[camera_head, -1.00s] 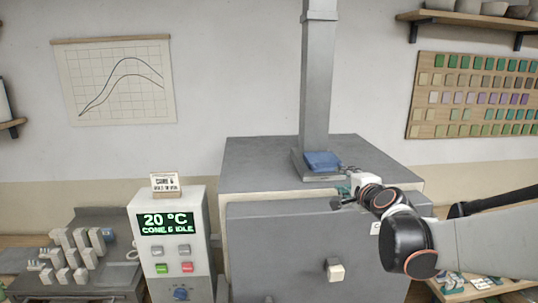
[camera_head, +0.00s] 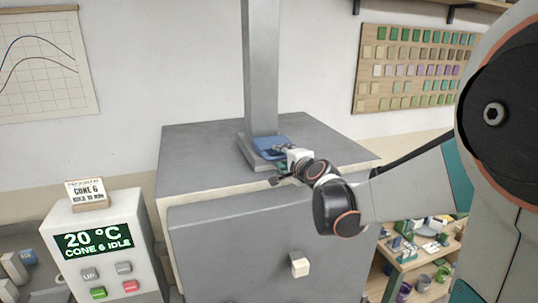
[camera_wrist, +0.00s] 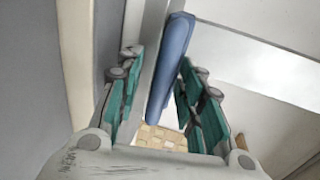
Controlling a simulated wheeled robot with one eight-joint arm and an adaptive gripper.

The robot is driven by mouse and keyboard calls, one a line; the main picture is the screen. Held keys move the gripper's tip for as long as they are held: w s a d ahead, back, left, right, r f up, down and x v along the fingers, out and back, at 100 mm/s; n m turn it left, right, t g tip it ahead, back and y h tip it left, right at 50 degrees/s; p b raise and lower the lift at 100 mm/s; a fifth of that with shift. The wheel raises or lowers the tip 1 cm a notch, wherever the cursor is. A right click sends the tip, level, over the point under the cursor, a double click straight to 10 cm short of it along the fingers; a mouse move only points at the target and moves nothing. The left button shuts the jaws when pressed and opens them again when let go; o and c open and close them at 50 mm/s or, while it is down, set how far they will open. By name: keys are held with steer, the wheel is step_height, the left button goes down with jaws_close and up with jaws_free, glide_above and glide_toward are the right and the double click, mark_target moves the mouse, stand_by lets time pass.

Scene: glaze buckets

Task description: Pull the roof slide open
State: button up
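The roof slide shows as a blue piece (camera_head: 271,147) at the foot of the grey flue, on top of the grey kiln (camera_head: 200,147). My gripper (camera_head: 281,164) is at the slide's front right edge. In the wrist view the blue piece (camera_wrist: 174,62) lies between the two teal-padded fingers of my gripper (camera_wrist: 160,75), along with the edge of a grey plate. The fingers are spread apart. The right fingertip is close to the blue piece; I cannot tell whether it touches.
The flue (camera_head: 262,70) rises from the kiln roof. A control box (camera_head: 95,240) reading 20 °C stands at the left. A wooden shelf (camera_head: 412,262) with small items is at the right. The kiln's front has a pale knob (camera_head: 300,265).

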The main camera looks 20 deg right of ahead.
steer(key=shift+s+r, duration=0.1)
jaws_close()
steer(key=v, duration=0.3)
steer(key=f+v, duration=0.1)
steer(key=v, duration=0.1)
steer(key=shift+s, duration=0.5)
steer(key=shift+w, duration=0.15)
jaws_free()
steer(key=shift+a, duration=0.1)
